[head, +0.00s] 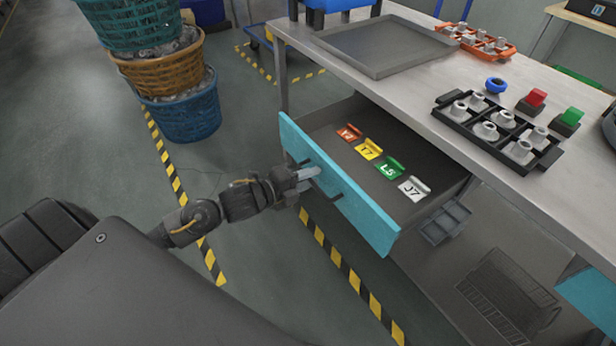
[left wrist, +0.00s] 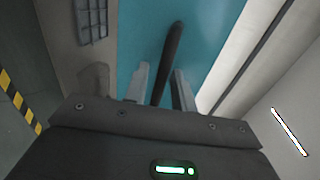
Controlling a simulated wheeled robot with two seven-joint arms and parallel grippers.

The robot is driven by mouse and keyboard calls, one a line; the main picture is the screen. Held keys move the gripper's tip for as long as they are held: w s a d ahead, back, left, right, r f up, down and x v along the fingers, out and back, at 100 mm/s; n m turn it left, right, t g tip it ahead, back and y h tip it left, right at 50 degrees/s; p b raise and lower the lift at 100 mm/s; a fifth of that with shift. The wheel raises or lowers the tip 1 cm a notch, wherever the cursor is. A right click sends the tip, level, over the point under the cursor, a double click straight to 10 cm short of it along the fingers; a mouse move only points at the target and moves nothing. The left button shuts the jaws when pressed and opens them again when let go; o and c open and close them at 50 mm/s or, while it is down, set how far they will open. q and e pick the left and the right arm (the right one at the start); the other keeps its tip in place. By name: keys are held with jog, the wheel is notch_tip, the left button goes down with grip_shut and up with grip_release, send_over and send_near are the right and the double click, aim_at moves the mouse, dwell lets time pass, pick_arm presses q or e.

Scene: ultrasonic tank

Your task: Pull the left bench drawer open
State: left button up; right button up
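The left bench drawer (head: 338,188) has a teal front and stands well out from under the bench top. Its dark bar handle (head: 334,193) runs along the front; it also shows in the left wrist view (left wrist: 172,50). My left gripper (head: 308,174) is at the handle. In the left wrist view its two pale fingers (left wrist: 161,82) stand on either side of the bar, with a gap showing, so it looks open around the handle. Whether one finger touches the bar, I cannot tell. My right gripper is not in view.
Orange, yellow, green and white labelled tags (head: 389,168) lie in the drawer. The bench top holds a grey tray (head: 384,45), a black rack (head: 497,133) and red and green buttons. Stacked baskets (head: 178,75) stand at the left. Striped tape (head: 340,262) marks the floor.

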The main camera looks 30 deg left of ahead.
pick_arm(q)
jog(key=shift+s, duration=0.1)
jog(key=b+v, duration=0.1)
jog(key=v, duration=0.9)
jog(key=shift+s+a, duration=0.2)
jog(key=shift+s, duration=0.05)
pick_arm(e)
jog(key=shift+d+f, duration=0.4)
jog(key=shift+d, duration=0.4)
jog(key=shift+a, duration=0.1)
